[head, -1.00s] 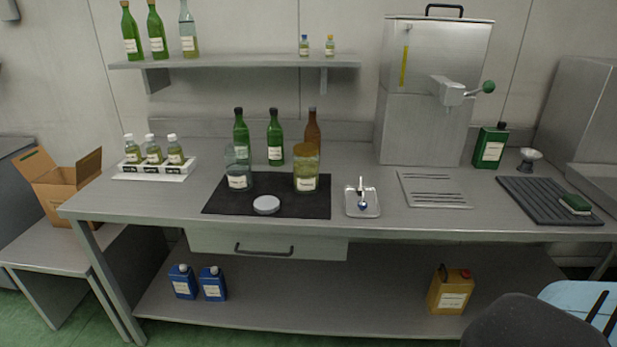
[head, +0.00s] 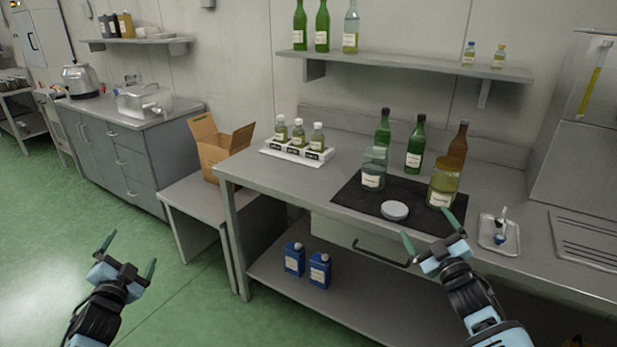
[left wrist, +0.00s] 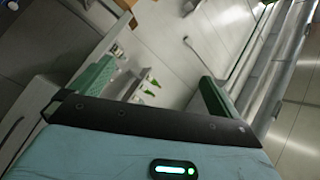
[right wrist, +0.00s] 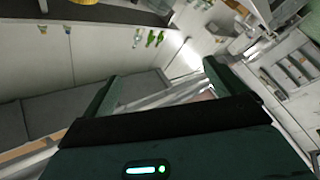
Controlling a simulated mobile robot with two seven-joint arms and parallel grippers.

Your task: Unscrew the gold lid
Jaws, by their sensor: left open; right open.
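The gold lid (head: 447,165) sits on top of a glass jar of yellowish contents (head: 441,190), which stands upright on the dark mat (head: 345,195) on the bench. An empty-looking clear jar (head: 374,166) stands to its left. A pale round lid (head: 395,210) lies flat on the mat in front. My right gripper (head: 430,232) is open and empty, in front of the bench edge and low in the picture below the jar. My left gripper (head: 128,256) is open and empty over the green floor, far left of the bench. The wrist views do not clearly show the lid.
Green bottles (head: 415,145) and a brown bottle (head: 458,143) stand behind the jars. A small tray with a spoon (head: 486,240) lies to the right. A white rack (head: 275,150) holds several small bottles. A cardboard box (head: 212,160) stands left; the drawer handle (head: 375,257) juts from the bench front.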

